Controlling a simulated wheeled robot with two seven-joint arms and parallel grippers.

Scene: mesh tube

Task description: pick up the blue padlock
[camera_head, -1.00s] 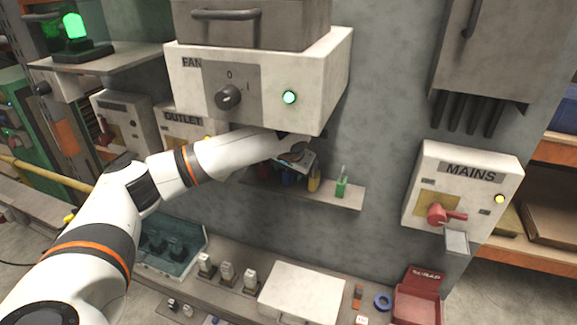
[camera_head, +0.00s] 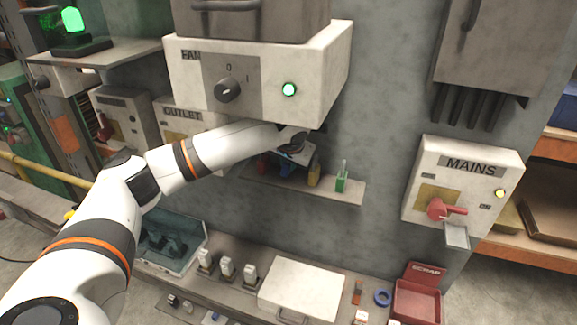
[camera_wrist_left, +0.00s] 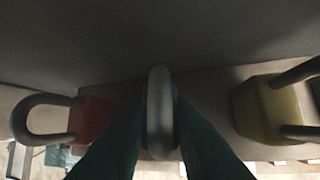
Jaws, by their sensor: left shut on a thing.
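The blue padlock (camera_wrist_left: 160,115) is in the middle of the left wrist view, seen edge-on, with its grey shackle toward the camera and thin blue edges beside it. My left gripper (camera_wrist_left: 160,142) is shut on it, one dark finger on each side. In the head view my left gripper (camera_head: 291,153) is over the small wall shelf, and little of the blue padlock shows. I cannot tell whether the padlock touches the shelf. My right gripper is not in view.
A red padlock (camera_wrist_left: 90,120) and a yellow padlock (camera_wrist_left: 268,110) flank the held one. A green padlock (camera_head: 341,183) stands farther right on the shelf (camera_head: 325,193). The FAN box (camera_head: 320,80) overhangs the arm closely.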

